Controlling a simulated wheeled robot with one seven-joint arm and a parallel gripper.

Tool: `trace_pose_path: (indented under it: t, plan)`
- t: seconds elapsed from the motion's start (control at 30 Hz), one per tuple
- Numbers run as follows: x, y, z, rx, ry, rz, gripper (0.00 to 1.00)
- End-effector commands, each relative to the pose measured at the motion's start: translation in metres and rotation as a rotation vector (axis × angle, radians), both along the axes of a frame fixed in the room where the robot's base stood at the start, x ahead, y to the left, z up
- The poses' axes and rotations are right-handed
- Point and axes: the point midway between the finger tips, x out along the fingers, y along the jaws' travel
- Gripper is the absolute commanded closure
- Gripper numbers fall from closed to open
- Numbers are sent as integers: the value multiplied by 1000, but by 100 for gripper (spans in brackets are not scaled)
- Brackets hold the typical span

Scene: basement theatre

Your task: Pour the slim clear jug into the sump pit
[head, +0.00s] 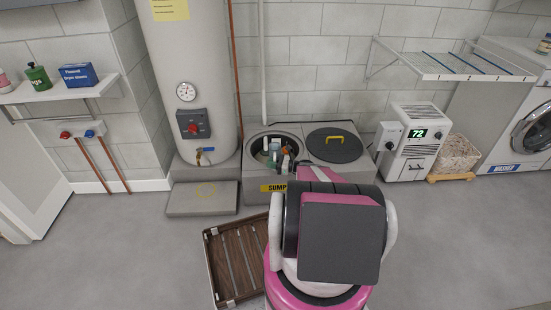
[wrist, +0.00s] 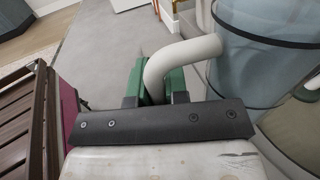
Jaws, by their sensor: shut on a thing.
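In the wrist view my gripper (wrist: 158,82) has its green fingers closed on the thick cream handle (wrist: 188,52) of a clear, bluish jug. The jug (wrist: 262,68) fills the right side of that view, with dark curved edges; its contents and exact tilt cannot be told. In the head view the sump pit (head: 263,130) is a grey raised box with a round opening at left. Small green, white and dark shapes show in the opening; I cannot tell whether they are my gripper and jug. My arm hides the pit's front right.
A round dark lid (head: 335,150) with a yellow handle covers the box's right half. A brown slatted crate (head: 233,262) lies on the floor at front left. A water heater (head: 193,70) stands behind left, a dehumidifier (head: 414,150) at right.

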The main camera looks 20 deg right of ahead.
Motion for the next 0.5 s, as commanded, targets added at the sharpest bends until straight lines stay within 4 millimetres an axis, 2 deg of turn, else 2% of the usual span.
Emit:
trace_pose_path:
  t: [0.2,0.5]
  plan:
    - [-2,-4,-17,5,-3,1,100]
    - [-3,-5,-18,5,-4,2,100]
